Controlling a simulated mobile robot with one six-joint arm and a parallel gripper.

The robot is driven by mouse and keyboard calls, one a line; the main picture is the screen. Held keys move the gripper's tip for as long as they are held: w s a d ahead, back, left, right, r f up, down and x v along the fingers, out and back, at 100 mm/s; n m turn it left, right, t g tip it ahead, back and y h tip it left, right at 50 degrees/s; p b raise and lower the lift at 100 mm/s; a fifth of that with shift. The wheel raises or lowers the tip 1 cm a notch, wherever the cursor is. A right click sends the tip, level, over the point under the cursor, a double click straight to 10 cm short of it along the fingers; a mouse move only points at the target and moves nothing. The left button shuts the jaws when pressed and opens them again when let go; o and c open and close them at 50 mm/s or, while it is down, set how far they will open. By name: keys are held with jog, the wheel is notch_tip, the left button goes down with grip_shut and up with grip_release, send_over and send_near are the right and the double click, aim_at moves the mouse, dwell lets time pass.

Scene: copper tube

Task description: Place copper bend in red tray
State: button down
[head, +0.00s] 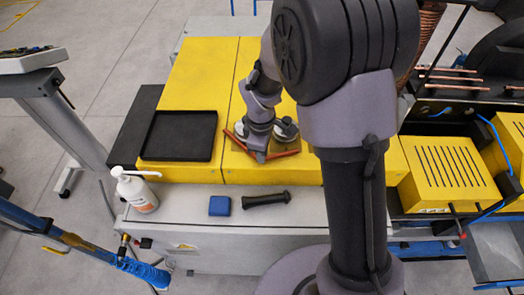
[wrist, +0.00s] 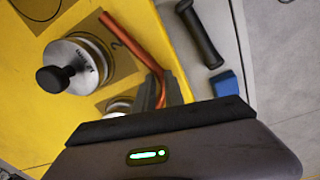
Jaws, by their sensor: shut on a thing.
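The copper bend (head: 236,141) is a thin orange-red bent tube over the yellow worktop, partly hidden by my gripper in the head view. In the wrist view the copper bend (wrist: 132,39) runs from upper left down between my fingers. My gripper (head: 261,157) is shut on it, and the fingers (wrist: 161,92) also show in the wrist view. I cannot tell whether the bend touches the surface below. No red tray is in view; a black tray (head: 180,136) lies left of my gripper on the yellow worktop, with nothing visible in it.
A silver fixture with a black knob (wrist: 56,78) stands beside the bend. A white bottle (head: 136,190), a blue block (head: 219,206) and a black handle (head: 266,199) are on the grey front ledge. A slotted yellow box (head: 450,172) stands right. The yellow top behind the black tray is clear.

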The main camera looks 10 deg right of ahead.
jog(key=shift+f, duration=0.25)
jog(key=c, duration=1.4)
grip_release()
jog(key=shift+w, duration=0.1)
jog(key=shift+r, duration=0.15)
